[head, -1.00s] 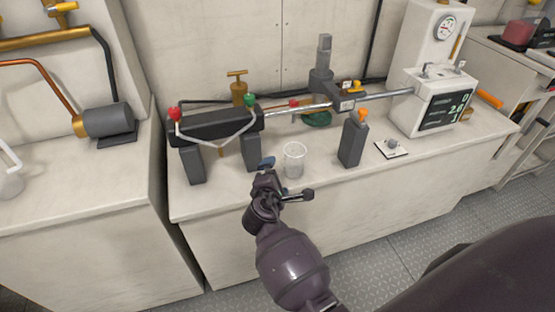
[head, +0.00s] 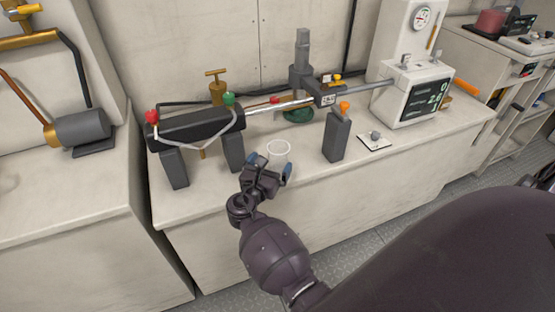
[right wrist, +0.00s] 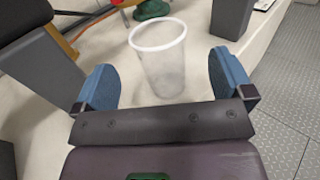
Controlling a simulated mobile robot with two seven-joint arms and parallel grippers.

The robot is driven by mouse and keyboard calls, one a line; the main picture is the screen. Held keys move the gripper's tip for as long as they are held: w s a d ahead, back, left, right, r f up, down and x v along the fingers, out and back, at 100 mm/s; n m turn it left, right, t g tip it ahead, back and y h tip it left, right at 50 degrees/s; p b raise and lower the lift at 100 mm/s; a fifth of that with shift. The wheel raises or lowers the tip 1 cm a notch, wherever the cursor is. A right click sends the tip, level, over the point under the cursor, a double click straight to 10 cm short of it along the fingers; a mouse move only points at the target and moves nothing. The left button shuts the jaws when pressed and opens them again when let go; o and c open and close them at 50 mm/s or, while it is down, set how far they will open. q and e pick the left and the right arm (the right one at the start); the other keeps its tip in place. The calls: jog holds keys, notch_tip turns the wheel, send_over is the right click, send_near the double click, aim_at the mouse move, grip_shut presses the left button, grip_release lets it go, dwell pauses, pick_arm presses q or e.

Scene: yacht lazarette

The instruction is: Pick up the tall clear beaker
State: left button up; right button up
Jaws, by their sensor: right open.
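The tall clear beaker (head: 279,151) stands upright on the white bench, close to its front edge. In the right wrist view the beaker (right wrist: 160,62) shows its pale rim and see-through wall, centred ahead of the jaws. My right gripper (head: 270,166) is open, with one blue finger to the left and one to the right of the beaker's near side. In the right wrist view its blue fingers (right wrist: 165,85) are spread wider than the beaker, and no contact shows. The beaker's lower part is hidden by the gripper in the head view. My left gripper is not in view.
A black apparatus on grey legs (head: 197,128) stands left of the beaker. A dark grey bottle with an orange top (head: 337,137) stands to the right. A small white plate with a knob (head: 375,140) and a display unit (head: 424,98) stand farther right.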

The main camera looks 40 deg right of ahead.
aim_at(278, 147)
jog(key=shift+x, duration=0.95)
jog(key=b+x, duration=0.1)
jog(key=x, duration=0.3)
jog(key=shift+w+f, duration=0.15)
jog(key=shift+f, duration=0.05)
jog(key=shift+w+d+b, duration=0.15)
jog(key=shift+d+b, duration=0.05)
jog(key=shift+b, duration=0.1)
jog(key=shift+r, duration=0.1)
jog(key=shift+c, duration=0.7)
jog(key=c, duration=0.7)
jog(key=shift+c, duration=1.1)
jog(key=shift+r, duration=0.15)
